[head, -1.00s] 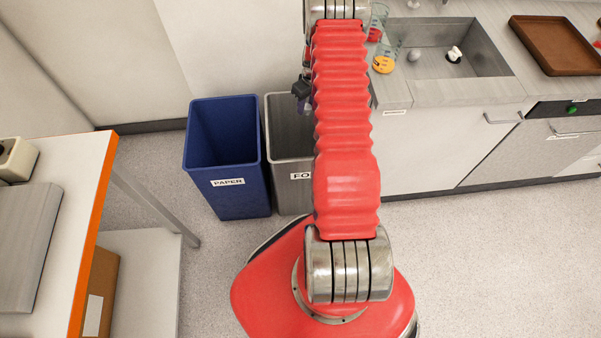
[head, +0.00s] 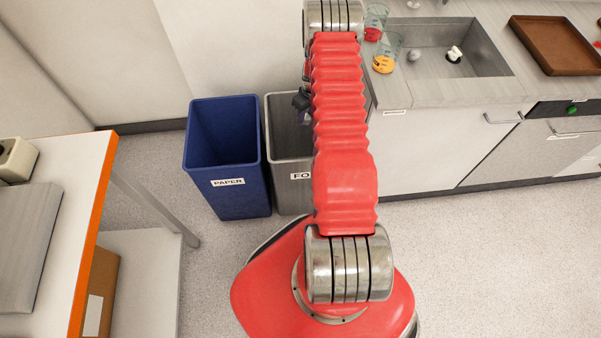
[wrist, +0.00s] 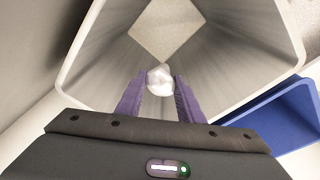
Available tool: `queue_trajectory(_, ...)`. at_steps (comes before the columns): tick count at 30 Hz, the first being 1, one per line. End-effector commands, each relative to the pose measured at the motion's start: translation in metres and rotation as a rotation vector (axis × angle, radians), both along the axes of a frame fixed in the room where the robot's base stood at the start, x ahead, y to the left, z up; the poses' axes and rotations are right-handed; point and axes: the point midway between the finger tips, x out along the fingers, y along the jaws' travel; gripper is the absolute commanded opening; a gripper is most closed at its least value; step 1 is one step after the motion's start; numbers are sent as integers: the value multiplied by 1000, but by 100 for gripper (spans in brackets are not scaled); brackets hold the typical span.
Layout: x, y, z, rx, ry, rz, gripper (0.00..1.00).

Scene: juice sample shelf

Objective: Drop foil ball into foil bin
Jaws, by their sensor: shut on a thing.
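In the wrist view my gripper (wrist: 160,84) has its two purple fingers closed on the foil ball (wrist: 160,76), a small shiny silvery lump at the fingertips. Behind the ball is the open mouth of the grey foil bin (wrist: 93,62), with its inner walls and pale floor in sight. The ball appears over the bin's opening; its exact height is unclear. In the head view the grey foil bin (head: 287,150) stands left of my red arm, its label partly covered by the arm. Only a dark part of my gripper shows there, and the ball is hidden.
A blue paper bin (head: 228,180) stands directly left of the foil bin; it also shows in the wrist view (wrist: 275,115). A counter with a sink (head: 455,50), glass beakers (head: 384,60) and a brown tray (head: 553,45) is to the right. An orange-edged table (head: 88,230) is at left.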

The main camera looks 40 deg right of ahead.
Motion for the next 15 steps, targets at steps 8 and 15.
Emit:
queue_trajectory(8, 0, 0, 0, 0, 0, 0, 48)
queue_trajectory(15, 0, 0, 0, 0, 0, 0, 56)
